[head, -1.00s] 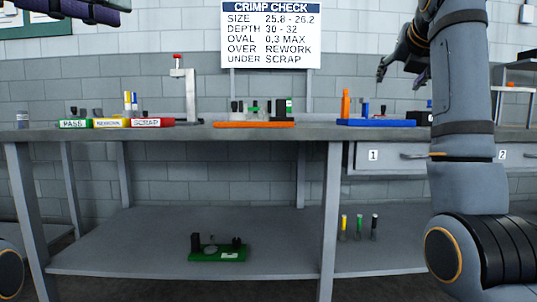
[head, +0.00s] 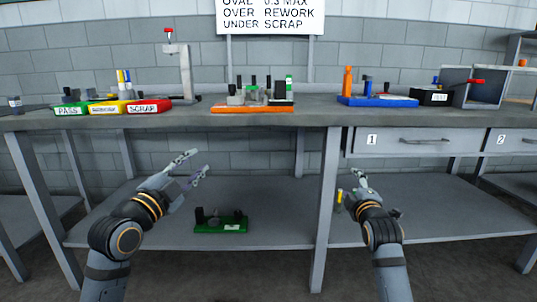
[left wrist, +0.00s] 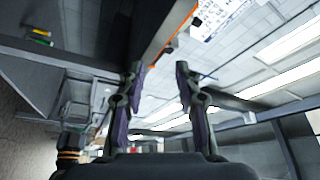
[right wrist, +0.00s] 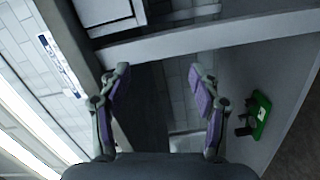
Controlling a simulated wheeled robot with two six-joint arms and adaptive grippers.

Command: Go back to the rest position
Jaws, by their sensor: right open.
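My left gripper (head: 198,166) is in front of the bench, below the worktop edge. Its two fingers stand apart with nothing between them, as the left wrist view (left wrist: 160,70) shows. My right gripper (head: 358,182) is in front of the bench below drawer 1. Its fingers are also apart and empty in the right wrist view (right wrist: 159,72). Both forearms reach up from the bottom of the head view, and neither gripper appears to touch anything.
The worktop (head: 320,112) carries PASS (head: 68,109), REWORK (head: 105,107) and SCRAP (head: 146,106) trays, a stand, an orange fixture (head: 252,107) and a blue tray (head: 377,101). A green fixture (head: 221,226) sits on the lower shelf (head: 275,235). Bench legs flank the grippers.

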